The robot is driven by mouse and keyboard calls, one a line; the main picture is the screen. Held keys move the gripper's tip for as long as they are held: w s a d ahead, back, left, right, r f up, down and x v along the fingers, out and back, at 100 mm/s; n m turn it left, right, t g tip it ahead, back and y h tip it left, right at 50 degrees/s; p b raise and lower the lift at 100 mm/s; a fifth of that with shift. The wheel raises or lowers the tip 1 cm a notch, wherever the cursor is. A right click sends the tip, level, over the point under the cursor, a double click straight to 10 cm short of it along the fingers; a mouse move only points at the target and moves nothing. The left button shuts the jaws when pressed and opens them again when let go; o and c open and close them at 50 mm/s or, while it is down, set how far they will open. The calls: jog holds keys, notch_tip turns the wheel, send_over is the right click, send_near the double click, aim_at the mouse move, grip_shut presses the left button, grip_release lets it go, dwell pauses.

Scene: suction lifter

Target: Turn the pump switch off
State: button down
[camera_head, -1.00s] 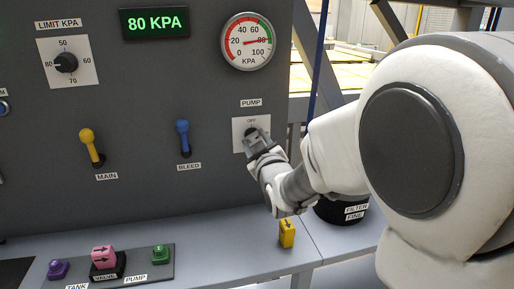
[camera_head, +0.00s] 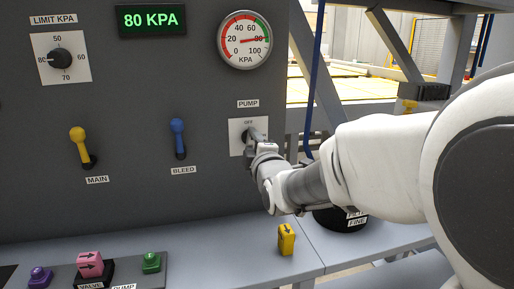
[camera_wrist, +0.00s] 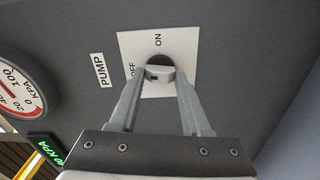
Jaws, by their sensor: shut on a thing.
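The pump switch is a round knob with a grey grip bar (camera_wrist: 160,73) on a white plate (camera_head: 236,137) marked OFF and ON, under a PUMP label. In the wrist view, ON is printed above the knob and OFF to its left on the plate (camera_wrist: 128,45). My gripper (camera_wrist: 159,76) has one finger on each side of the knob and is shut on it. In the head view my gripper (camera_head: 257,136) covers most of the knob, so its setting is hard to tell.
The display (camera_head: 152,20) reads 80 KPA, and the round gauge (camera_head: 245,40) hangs above the switch. The blue BLEED lever (camera_head: 178,138) and yellow MAIN lever (camera_head: 80,145) are to the left. A yellow block (camera_head: 287,239) stands on the ledge below.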

jog(key=shift+n, duration=0.8)
jog(key=shift+b, duration=0.3)
jog(key=shift+c, duration=1.8)
grip_release()
jog(key=shift+s, duration=0.1)
jog(key=b+v, duration=0.2)
jog(key=v, duration=1.5)
jog(key=shift+b, duration=0.3)
jog(key=shift+s+d+r, duration=0.1)
